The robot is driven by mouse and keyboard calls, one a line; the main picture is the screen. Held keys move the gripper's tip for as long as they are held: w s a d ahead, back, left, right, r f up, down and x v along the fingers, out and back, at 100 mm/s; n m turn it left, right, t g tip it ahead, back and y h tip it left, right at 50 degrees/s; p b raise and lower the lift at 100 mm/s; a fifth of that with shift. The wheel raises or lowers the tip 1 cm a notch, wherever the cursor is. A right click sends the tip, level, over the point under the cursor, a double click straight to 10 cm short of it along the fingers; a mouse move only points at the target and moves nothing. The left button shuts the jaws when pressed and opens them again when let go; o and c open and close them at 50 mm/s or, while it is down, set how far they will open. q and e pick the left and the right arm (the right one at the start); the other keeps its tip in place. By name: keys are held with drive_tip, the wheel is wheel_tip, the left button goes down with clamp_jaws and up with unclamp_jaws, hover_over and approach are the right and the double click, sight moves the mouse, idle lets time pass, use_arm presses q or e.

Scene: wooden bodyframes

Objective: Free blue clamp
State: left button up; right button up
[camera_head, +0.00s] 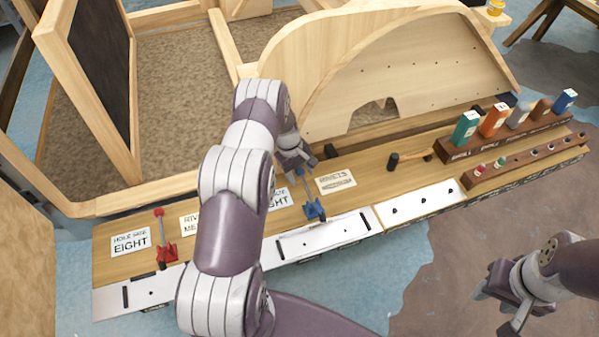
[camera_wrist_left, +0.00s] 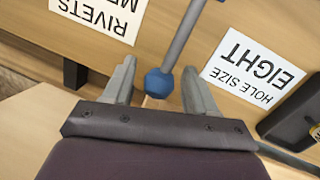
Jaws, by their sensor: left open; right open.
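The blue clamp (camera_head: 314,208) stands at the front edge of the workbench, its grey lever raised and ending in a blue knob (camera_wrist_left: 158,83). In the left wrist view the knob sits between the two open fingers of my left gripper (camera_wrist_left: 159,68), with gaps at its sides. In the head view my left gripper (camera_head: 297,158) is by the top of that lever, partly hidden by its own arm. The clamp's base is out of the left wrist view. My right gripper (camera_head: 500,308) is open and empty at the lower right, off the bench, over the floor.
A red clamp (camera_head: 165,243) stands farther left on the bench. Label cards (camera_head: 337,181), a hammer (camera_head: 410,158) and a rack of coloured boxes (camera_head: 495,121) lie along it. A large wooden frame (camera_head: 400,70) rises behind the bench.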

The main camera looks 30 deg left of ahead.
use_arm(q)
drive_tip(key=b+v, duration=0.1)
drive_tip(key=v, duration=1)
drive_tip(key=shift+r, duration=0.35)
drive_tip(key=shift+a, duration=0.1)
drive_tip(key=s+d+r+m+y, duration=0.1)
drive_tip(key=s+d+r+m, duration=0.5)
drive_tip(key=s+d+r, duration=0.4)
drive_tip(key=s+d+r+m+y, duration=0.1)
drive_tip(key=s+d+r+m, duration=0.1)
drive_tip(key=s+d+m, duration=0.4)
drive_tip(key=s+d, duration=0.1)
drive_tip(key=s, duration=0.4)
drive_tip(key=shift+d, duration=0.2)
